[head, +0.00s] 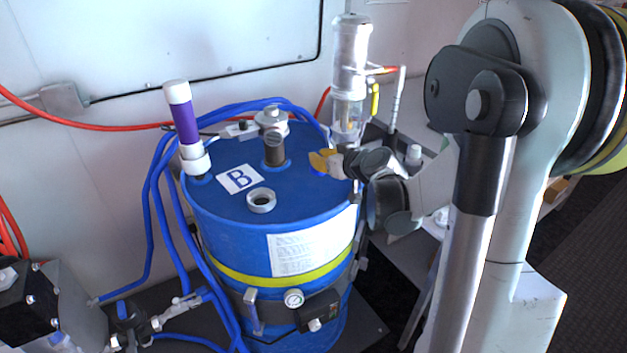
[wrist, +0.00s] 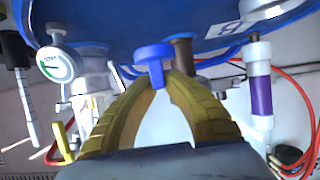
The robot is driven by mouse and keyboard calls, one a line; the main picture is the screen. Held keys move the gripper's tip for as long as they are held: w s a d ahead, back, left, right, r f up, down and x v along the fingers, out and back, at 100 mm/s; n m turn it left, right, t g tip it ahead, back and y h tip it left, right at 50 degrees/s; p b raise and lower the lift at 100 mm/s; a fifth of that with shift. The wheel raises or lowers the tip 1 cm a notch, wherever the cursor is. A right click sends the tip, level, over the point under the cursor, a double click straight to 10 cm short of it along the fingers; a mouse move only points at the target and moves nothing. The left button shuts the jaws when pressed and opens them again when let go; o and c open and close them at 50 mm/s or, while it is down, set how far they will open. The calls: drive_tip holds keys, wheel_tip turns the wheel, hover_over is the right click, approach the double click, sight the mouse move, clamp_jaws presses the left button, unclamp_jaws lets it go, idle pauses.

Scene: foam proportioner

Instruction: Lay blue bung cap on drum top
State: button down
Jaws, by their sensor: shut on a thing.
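The blue bung cap (wrist: 153,56) is between the tips of my yellow gripper fingers in the wrist view. My gripper (head: 322,160) is shut on it at the right part of the drum top (head: 215,212). In the head view only a small bit of bright blue shows under the fingers, so the cap is mostly hidden there. The wrist view shows the blue drum top (wrist: 110,20) along its upper edge, close to the cap. I cannot tell whether the cap touches the drum top.
A grey ring fitting (head: 261,200), a brown and metal fitting (head: 273,145) and a purple and white tube (head: 184,125) stand on the drum. A clear cylinder unit (head: 349,85) stands just behind my gripper. Blue hoses (head: 163,165) run around the drum. The drum top's front left is clear.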

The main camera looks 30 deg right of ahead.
sight(319, 174)
drive_tip(key=shift+w+a+f, duration=0.3)
drive_tip(key=shift+a+f, duration=0.25)
drive_tip(key=shift+a, duration=0.2)
drive_tip(key=shift+f+b, duration=1.3)
drive_tip(key=shift+f, duration=0.6)
drive_tip(key=shift+f, duration=0.2)
drive_tip(key=c, duration=1.6)
unclamp_jaws()
drive_tip(key=shift+o, duration=0.3)
drive_tip(key=shift+r, duration=0.15)
